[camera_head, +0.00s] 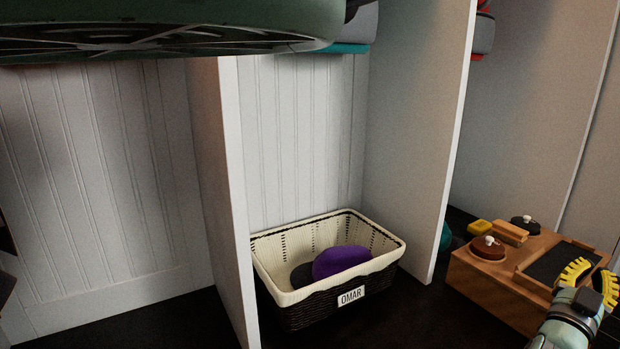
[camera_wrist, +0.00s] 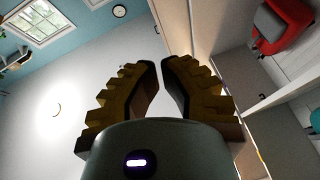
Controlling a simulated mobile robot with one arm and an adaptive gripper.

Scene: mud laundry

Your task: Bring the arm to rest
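My gripper (camera_head: 592,268) is at the lower right in the head view, in front of the wooden box. Its two yellow ridged fingers also show in the wrist view (camera_wrist: 160,62), where they lean toward each other with a narrow gap between the tips. It is partly open, and nothing shows between the fingers. In the wrist view, the background is a pale wall, a window and a clock high up, so the fingers point away from the floor.
A wooden box (camera_head: 490,284) with shoe-care items stands close to my gripper. A basket labelled OMAR (camera_head: 352,296) holds purple and dark items in a cubby. White partitions (camera_head: 412,130) rise between the cubbies. A red bag (camera_wrist: 283,24) shows in the wrist view.

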